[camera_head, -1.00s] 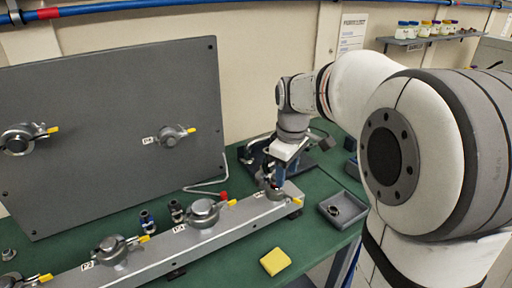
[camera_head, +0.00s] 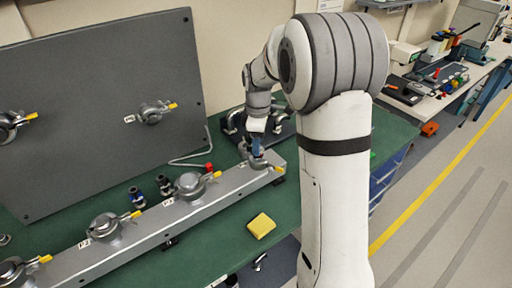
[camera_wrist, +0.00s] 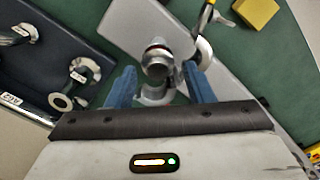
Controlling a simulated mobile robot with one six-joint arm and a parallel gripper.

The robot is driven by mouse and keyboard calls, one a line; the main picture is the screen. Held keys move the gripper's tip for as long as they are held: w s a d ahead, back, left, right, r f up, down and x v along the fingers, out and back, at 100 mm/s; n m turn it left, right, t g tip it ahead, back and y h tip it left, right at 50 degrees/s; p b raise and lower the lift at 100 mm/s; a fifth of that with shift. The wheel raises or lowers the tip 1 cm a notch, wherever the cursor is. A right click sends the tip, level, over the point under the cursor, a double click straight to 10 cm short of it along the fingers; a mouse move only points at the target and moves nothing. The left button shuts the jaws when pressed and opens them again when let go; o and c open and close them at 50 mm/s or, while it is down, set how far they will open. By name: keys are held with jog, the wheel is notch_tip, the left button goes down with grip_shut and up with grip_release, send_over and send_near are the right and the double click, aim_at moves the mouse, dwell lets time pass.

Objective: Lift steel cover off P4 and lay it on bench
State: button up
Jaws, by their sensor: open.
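A grey rail (camera_head: 150,232) with several clamped steel fittings lies along the green bench (camera_head: 285,205). My gripper (camera_head: 256,148) is over the fitting at the rail's right end (camera_head: 262,164), apparently P4; its label is not readable. In the wrist view my open blue fingers (camera_wrist: 160,85) stand either side of a round steel part with a short cylindrical top (camera_wrist: 157,60), apparently the cover. A curved steel clamp with a yellow-tipped lever (camera_wrist: 204,40) lies beside it. I cannot tell whether the fingers touch the cover.
A yellow block (camera_head: 261,225) sits on clear bench in front of the rail. Dark fittings (camera_head: 137,198) stand behind the rail. A grey upright panel (camera_head: 95,100) fills the left back. A dark holder with steel pieces (camera_wrist: 45,55) is beside my gripper.

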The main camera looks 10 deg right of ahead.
jog(key=shift+f, duration=0.4)
jog(key=c, duration=0.9)
